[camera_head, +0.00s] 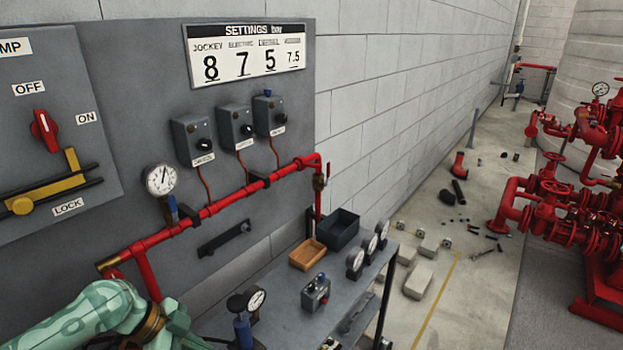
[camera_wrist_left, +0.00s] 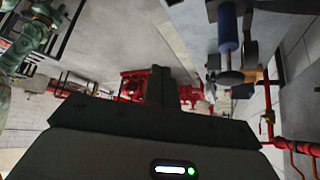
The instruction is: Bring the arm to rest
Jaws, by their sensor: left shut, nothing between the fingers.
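My left arm (camera_head: 100,318), pale green, comes in at the bottom left of the head view, in front of the grey panel and the lower end of the red pipe. My left gripper (camera_wrist_left: 168,90) shows in the left wrist view as a dark body with short fingers, shut and empty. Its fingers are clear of the things around them. My right gripper is in neither view.
A grey bench (camera_head: 285,325) holds gauges (camera_head: 355,262), a small grey box (camera_head: 315,293), a wooden tray (camera_head: 307,254) and a dark bin (camera_head: 338,229). A red pipe (camera_head: 235,199) crosses the panel (camera_head: 130,150). Red pumps (camera_head: 575,215) stand at right.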

